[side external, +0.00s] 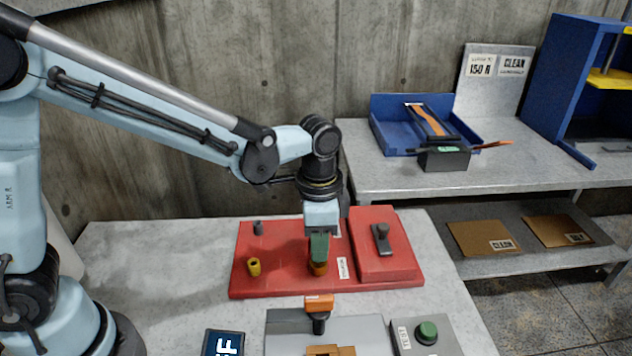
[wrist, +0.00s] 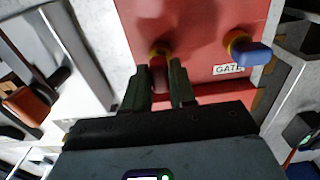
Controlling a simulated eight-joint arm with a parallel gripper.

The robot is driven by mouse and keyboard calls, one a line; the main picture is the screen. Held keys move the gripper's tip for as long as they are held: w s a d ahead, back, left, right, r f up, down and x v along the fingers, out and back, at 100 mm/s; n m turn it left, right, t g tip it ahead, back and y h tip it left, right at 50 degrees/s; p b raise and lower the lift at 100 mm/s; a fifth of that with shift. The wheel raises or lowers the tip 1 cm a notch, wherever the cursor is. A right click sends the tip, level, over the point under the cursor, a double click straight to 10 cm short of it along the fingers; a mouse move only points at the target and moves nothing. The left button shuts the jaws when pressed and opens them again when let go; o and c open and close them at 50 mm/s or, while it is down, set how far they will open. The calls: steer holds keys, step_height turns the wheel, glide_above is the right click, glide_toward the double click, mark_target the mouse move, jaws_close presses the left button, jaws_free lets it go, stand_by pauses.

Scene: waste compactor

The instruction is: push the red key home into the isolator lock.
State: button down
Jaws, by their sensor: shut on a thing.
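My gripper (wrist: 164,72) is shut on the red key (wrist: 158,76), whose dark red grip shows between the two fingers in the wrist view. The key lines up with a brass-yellow lock (wrist: 158,51) on the red panel (wrist: 190,15). In the side view my gripper (side external: 319,250) points straight down, close over the lock (side external: 318,269), and its fingers hide the key. How deep the key sits cannot be told.
A blue key (wrist: 250,52) sits in a second lock by a GATE label (wrist: 227,70). A yellow cylinder (side external: 253,267) stands left on the panel, and a red box with a grey lever (side external: 382,240) stands right. An orange-handled part (side external: 319,303) is in front.

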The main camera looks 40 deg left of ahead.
steer(key=shift+f, duration=0.7)
stand_by(0.6)
steer(key=c, duration=0.8)
jaws_free()
steer(key=shift+c, duration=0.2)
steer(key=shift+c, duration=0.4)
steer(key=shift+r, duration=3.5)
steer(key=shift+a, duration=0.1)
steer(key=s+a+r+n+t, duration=0.2)
steer(key=s+a+n+t, duration=0.5)
steer(key=a, duration=0.5)
steer(key=shift+s+a+n, duration=0.35)
steer(key=shift+n, duration=0.65)
